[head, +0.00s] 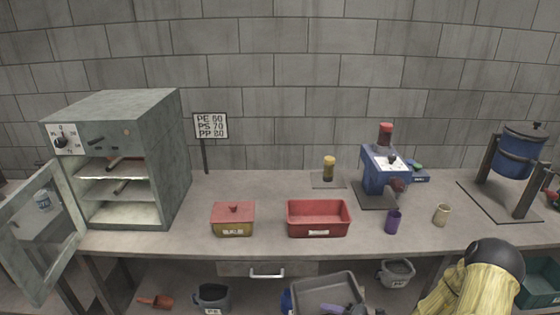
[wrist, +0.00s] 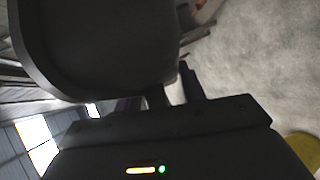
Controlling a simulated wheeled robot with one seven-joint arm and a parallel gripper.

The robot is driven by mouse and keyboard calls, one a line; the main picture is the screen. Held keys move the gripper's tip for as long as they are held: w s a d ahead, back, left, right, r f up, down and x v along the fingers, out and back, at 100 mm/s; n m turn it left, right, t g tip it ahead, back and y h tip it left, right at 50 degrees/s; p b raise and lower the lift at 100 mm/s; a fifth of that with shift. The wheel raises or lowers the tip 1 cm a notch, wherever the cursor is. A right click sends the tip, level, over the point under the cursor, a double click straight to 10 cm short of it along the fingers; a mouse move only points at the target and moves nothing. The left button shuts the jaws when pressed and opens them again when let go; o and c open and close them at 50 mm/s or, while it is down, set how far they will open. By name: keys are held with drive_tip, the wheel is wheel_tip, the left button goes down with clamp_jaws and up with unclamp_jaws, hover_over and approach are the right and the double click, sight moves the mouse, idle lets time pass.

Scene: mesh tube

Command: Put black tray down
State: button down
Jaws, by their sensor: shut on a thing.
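The black tray (head: 322,282) shows at the bottom of the head view, in front of the bench and below its top, with its raised rim facing up. It fills the upper left of the wrist view (wrist: 100,45) as a dark rounded shape. My gripper (wrist: 172,88) is shut on the tray's edge in the wrist view. The tray is cut off by the lower frame edge in the head view, and I cannot tell there whether anything supports it.
The bench top (head: 265,185) holds a red open bin (head: 318,220), a red-lidded box (head: 233,218), a purple cup (head: 393,222), a beige cup (head: 442,215) and a blue machine (head: 385,170). An oven (head: 120,150) stands open at left. Bare bench shows between them.

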drive_tip(key=shift+s+d+f, duration=0.2)
drive_tip(key=shift+s+f, duration=0.25)
drive_tip(key=shift+s, duration=0.1)
drive_tip(key=shift+r, duration=0.1)
drive_tip(key=shift+w+a+r+m+t+h, duration=0.15)
drive_tip(key=shift+a+m+t+h, duration=0.15)
drive_tip(key=shift+m+t+h, duration=0.25)
drive_tip(key=shift+w+a+r+m+t+h, duration=0.1)
drive_tip(key=shift+a+m+t+h, duration=0.05)
drive_tip(key=shift+m+t+h, duration=0.65)
drive_tip(key=shift+s+d+f+m+t+h, duration=0.15)
drive_tip(key=shift+d+m+t+h, duration=0.1)
drive_tip(key=shift+m+t+h, duration=0.3)
drive_tip(key=shift+s+d+f+m+t+h, duration=0.1)
drive_tip(key=shift+d+f+m+t+h, duration=0.15)
drive_tip(key=shift+m+h, duration=0.45)
drive_tip(key=shift+r, duration=0.1)
